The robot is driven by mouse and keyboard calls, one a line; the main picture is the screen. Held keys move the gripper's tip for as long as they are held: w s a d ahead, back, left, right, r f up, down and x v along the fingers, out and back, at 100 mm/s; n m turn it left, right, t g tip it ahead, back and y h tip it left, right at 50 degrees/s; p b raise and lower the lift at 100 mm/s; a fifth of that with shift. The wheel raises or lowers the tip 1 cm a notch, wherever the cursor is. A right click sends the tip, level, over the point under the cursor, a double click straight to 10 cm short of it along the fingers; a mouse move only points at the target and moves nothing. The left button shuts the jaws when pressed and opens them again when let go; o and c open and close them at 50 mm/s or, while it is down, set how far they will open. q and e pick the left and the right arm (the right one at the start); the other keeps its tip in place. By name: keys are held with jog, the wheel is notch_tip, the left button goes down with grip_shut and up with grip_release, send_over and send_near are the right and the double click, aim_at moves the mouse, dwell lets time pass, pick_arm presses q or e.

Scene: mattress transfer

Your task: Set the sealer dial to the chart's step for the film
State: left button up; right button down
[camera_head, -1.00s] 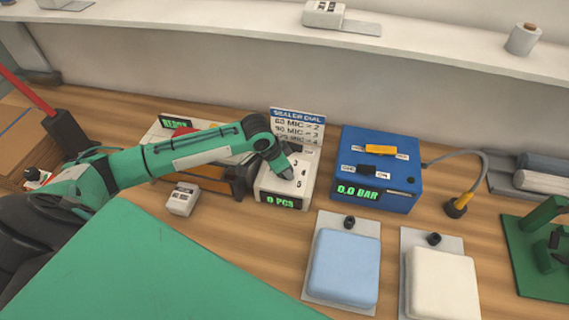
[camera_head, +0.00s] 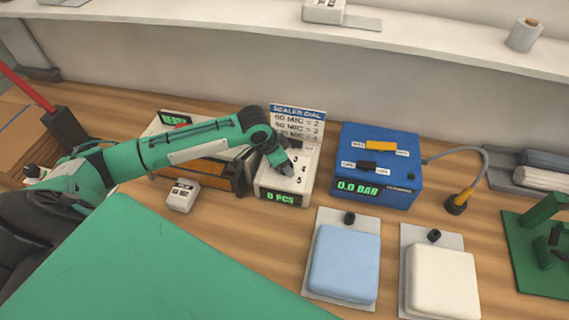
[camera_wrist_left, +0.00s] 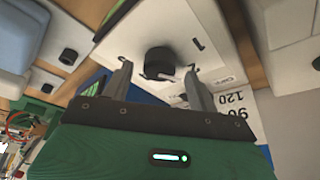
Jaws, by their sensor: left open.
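The sealer (camera_head: 283,186) is a small white box on the bench with a lit panel reading 0 PCS. Its chart (camera_head: 297,122), headed SEALER DIAL, stands behind it and lists film thicknesses in MIC with step numbers. My left gripper (camera_head: 287,170) is over the sealer's top and hides the dial in the head view. The left wrist view shows the round black dial (camera_wrist_left: 159,62) on the white top, between my open fingers (camera_wrist_left: 158,72), which look apart from it. A numeral 1 shows beside it; its setting is unclear. My right gripper is out of view.
A blue box (camera_head: 375,190) with a yellow handle and a lit pressure panel stands right of the sealer. Blue (camera_head: 344,265) and cream (camera_head: 443,285) pads lie in front. A small labelled white block (camera_head: 182,196) lies left. A shelf (camera_head: 420,48) runs behind.

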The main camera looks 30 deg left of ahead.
pick_arm(q)
jog(key=b+v, duration=0.2)
jog(key=v, duration=1)
jog(key=shift+s+r, duration=0.1)
